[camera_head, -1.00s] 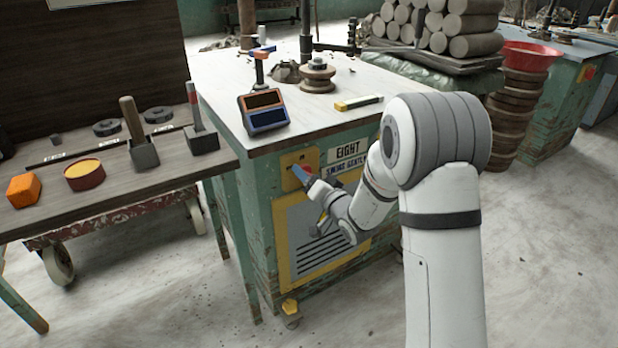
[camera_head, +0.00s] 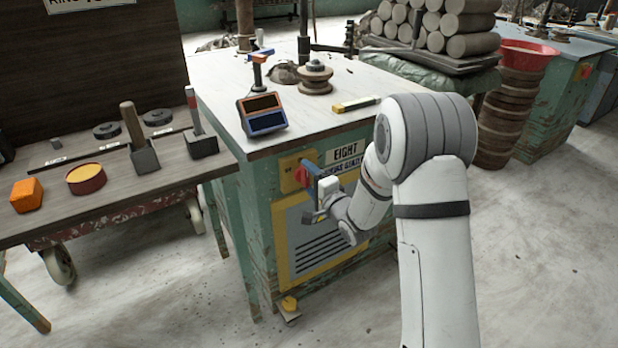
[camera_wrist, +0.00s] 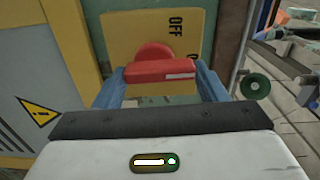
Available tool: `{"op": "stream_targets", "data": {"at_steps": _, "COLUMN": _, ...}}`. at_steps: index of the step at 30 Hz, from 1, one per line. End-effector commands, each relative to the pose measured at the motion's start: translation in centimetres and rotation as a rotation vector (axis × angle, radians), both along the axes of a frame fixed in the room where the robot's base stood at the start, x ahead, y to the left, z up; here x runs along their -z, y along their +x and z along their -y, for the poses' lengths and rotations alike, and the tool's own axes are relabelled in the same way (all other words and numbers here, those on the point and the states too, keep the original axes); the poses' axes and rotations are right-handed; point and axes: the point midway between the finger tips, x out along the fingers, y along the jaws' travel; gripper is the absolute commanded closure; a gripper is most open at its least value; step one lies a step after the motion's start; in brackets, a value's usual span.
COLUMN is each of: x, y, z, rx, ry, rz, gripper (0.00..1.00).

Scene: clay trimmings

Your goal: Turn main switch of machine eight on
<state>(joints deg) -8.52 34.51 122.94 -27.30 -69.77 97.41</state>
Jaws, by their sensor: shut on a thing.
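Machine eight is the green cabinet with a sign reading EIGHT (camera_head: 345,152) on its front. Its main switch is a red knob (camera_head: 302,175) on a yellow plate (camera_head: 287,184). In the wrist view the red knob (camera_wrist: 158,70) sits between the blue fingers of my gripper (camera_wrist: 160,84), which are shut on it. The knob's white-marked end points right, towards a label mostly hidden by a finger, of which an O shows. The word OFF reads above it on the plate (camera_wrist: 125,35). In the head view my gripper (camera_head: 314,184) partly covers the knob.
A yellow-framed vent panel (camera_head: 318,245) lies below the switch. A bench (camera_head: 110,205) with tools, an orange block and a round tin stands at left. A display box (camera_head: 263,114) sits on the machine's top. Open floor lies in front.

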Motion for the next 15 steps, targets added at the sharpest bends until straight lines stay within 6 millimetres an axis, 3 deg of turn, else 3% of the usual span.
{"op": "stream_targets", "data": {"at_steps": 15, "x": 0.13, "y": 0.02, "z": 0.13, "rx": 0.003, "ry": 0.054, "rz": -0.038, "gripper": 0.57}}
